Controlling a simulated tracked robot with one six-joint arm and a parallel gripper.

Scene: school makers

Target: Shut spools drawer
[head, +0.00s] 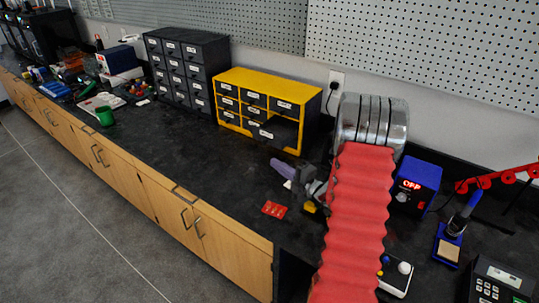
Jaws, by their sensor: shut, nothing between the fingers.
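A yellow cabinet (262,79) with dark labelled drawers stands on the black counter against the wall. One drawer (284,135) low in its right column is pulled out toward the counter's front edge. Its white label is too small to read, so I cannot tell whether it is the spools drawer. The cabinet's other visible drawers look flush. My gripper (277,163), with purple fingers, is shut and empty. It is just in front and to the right of the open drawer, seemingly apart from it. My red-sleeved arm hides part of the gripper's base.
A dark drawer cabinet (187,62) stands left of the yellow one. A red card (274,209) lies on the counter. A blue power unit (416,187) and a soldering iron stand (449,243) are at the right. The counter left of my gripper is mostly clear.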

